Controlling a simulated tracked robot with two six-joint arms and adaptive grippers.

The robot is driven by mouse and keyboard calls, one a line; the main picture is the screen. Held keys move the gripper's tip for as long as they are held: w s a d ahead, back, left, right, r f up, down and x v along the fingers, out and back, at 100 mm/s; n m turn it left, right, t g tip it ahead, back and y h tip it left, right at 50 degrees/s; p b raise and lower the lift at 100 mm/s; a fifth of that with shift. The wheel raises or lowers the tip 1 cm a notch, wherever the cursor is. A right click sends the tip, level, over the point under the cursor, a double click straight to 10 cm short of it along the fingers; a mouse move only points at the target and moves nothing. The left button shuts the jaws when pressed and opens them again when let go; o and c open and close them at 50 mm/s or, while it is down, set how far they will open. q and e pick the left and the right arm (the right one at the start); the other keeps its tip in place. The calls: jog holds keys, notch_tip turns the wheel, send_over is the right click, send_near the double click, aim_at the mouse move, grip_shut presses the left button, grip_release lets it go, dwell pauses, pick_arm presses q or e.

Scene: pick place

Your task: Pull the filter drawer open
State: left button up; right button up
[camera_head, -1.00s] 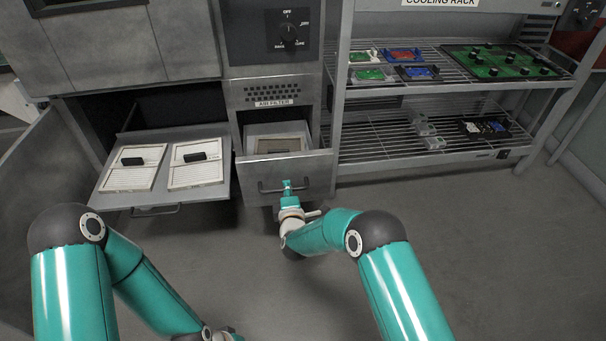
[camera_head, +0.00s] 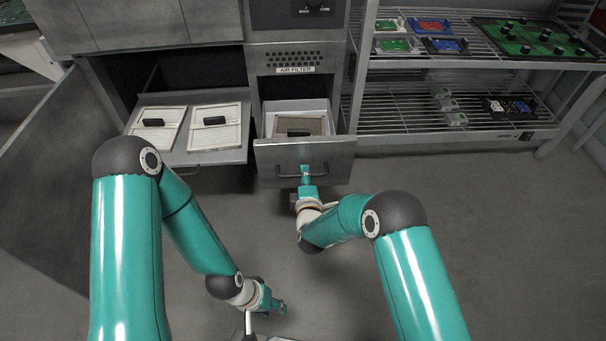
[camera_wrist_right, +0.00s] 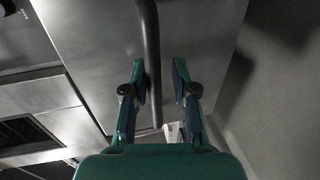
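The filter drawer (camera_head: 330,152) under the "AIR FILTER" label (camera_head: 295,70) stands part-way out. A framed filter (camera_head: 301,126) lies inside it. Its front has a dark bar handle (camera_head: 282,176), which also shows in the right wrist view (camera_wrist_right: 151,50). My right gripper (camera_head: 305,170) is at this handle. In the right wrist view the fingers of my right gripper (camera_wrist_right: 160,75) are apart, with the bar between them, nearer the left finger. My left gripper (camera_head: 280,306) is low in the head view, away from the drawer; its finger gap is unclear.
A wider tray (camera_head: 223,157) with two pale panels is out to the left of the drawer. An open cabinet door (camera_head: 60,185) stands further left. A wire cooling rack (camera_head: 400,125) with small boards is on the right. The floor in front is clear.

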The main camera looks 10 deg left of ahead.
jog(key=shift+o, duration=0.4)
jog(key=shift+r, duration=0.15)
jog(key=v, duration=1.2)
jog(key=shift+w, duration=0.1)
